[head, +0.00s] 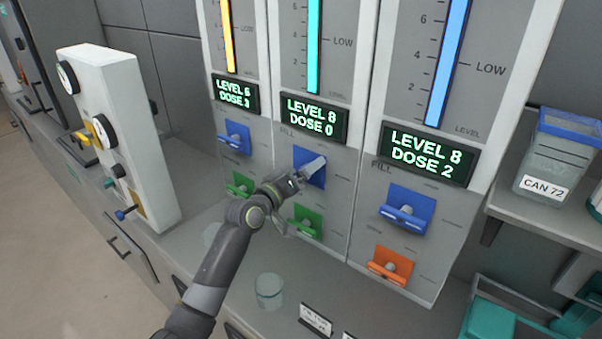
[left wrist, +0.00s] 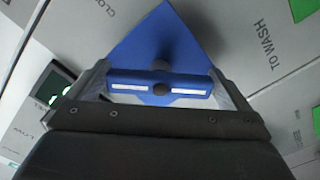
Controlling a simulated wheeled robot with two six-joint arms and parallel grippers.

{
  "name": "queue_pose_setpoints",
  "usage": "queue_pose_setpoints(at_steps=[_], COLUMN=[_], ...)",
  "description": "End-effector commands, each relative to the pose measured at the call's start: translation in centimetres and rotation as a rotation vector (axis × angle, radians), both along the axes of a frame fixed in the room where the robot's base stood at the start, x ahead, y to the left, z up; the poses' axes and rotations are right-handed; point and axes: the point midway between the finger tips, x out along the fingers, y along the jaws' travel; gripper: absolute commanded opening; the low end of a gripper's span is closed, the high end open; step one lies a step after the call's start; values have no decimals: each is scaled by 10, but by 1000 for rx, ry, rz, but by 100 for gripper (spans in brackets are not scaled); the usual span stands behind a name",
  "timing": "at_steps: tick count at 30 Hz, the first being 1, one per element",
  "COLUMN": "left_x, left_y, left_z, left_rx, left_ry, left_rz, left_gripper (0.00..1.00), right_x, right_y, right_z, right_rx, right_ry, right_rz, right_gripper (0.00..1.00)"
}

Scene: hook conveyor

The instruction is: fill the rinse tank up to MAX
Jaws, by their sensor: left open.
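Three tank panels stand side by side, each with a level gauge, a green-lit display and a blue fill lever. The middle display (head: 314,118) reads LEVEL 8, DOSE 0. My left gripper (head: 309,169) is at the middle panel's blue lever plate (head: 301,155). In the left wrist view, the blue lever bar (left wrist: 140,81) lies between the open fingers of my left gripper (left wrist: 160,72), one finger near each end. I cannot tell whether they touch it. The MAX mark and tank names are not readable. My right gripper is out of view.
The right panel has a blue lever (head: 407,211) and an orange lever (head: 391,266); green levers (head: 305,222) sit lower on the others. A glass beaker (head: 269,291) stands on the counter below. A gauge box (head: 118,130) is left. A container marked CAN 72 (head: 552,160) is right.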

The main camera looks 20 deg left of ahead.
Motion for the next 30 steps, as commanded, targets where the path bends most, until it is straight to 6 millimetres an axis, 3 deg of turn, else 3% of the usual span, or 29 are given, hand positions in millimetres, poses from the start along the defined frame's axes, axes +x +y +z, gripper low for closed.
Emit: queue_pose_setpoints(at_steps=[1, 8, 17, 30], left_x=[0, 0, 0, 0], left_y=[0, 0, 0, 0], left_z=[0, 0, -2, -4], left_rx=[0, 0, 44, 341], left_ry=[0, 0, -16, -125], left_rz=[0, 0, 0, 0], left_gripper=[96, 68, 68, 68], right_x=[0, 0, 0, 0], right_y=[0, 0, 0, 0], right_z=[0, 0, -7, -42], right_rx=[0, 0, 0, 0], right_ry=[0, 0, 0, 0], right_rz=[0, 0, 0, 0], right_gripper=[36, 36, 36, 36])
